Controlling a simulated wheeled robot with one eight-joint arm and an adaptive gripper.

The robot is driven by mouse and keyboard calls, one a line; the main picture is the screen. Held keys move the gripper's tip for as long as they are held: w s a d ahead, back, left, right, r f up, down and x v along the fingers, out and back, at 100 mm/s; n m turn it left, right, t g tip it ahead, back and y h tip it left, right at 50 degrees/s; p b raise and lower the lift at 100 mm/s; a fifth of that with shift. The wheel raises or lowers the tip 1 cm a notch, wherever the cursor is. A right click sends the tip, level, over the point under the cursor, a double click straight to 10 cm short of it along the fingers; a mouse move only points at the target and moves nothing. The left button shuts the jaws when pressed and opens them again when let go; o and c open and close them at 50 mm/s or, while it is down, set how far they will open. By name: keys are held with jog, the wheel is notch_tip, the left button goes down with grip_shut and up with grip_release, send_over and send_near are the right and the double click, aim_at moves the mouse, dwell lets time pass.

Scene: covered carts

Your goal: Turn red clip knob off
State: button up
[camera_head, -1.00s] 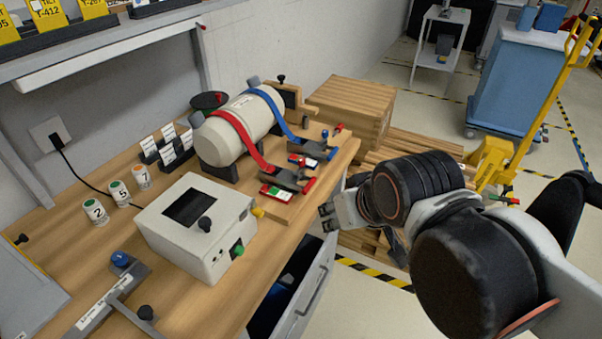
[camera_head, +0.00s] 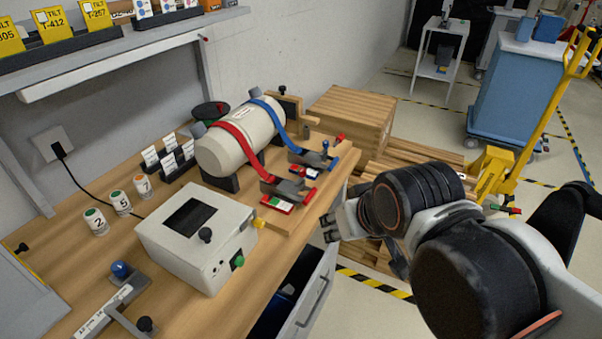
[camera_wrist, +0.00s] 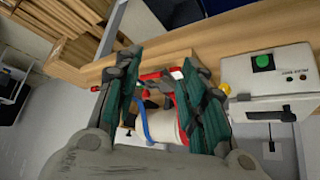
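The red clip (camera_head: 288,192) sits at the bench's front edge, at the lower end of the red strap (camera_head: 239,142) around a cream cylinder (camera_head: 212,152). It has red parts, a grey body and a small green, white and red label. I cannot make out its knob's setting. My gripper (camera_head: 362,243) is to the right of the clip, past the bench edge, touching nothing. In the wrist view my gripper (camera_wrist: 160,65) has its two dark green fingers apart, with nothing held. Red parts and the cylinder (camera_wrist: 165,124) show between the fingers, partly hidden.
A blue strap clip (camera_head: 312,160) lies just beyond the red one. A white box (camera_head: 180,250) with a green button stands nearer, left of an open drawer (camera_head: 310,295). A wooden crate (camera_head: 350,115) and pallet stand behind. Free space lies right of the bench.

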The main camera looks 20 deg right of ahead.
jog(key=w+r+n+g+p, duration=0.1)
jog(key=w+r+p, duration=0.3)
jog(key=w+r, duration=0.15)
notch_tip(320, 180, up, 4)
jog(key=f+n+g+p, duration=0.1)
jog(key=n+g+p, duration=0.45)
jog(key=p, duration=0.75)
send_over(302, 169)
jog(key=shift+m+g, duration=0.25)
notch_tip(302, 169, down, 13)
jog(key=b, duration=0.3)
jog(key=shift+f+b, duration=0.1)
jog(key=shift+b, duration=0.25)
grip_shut()
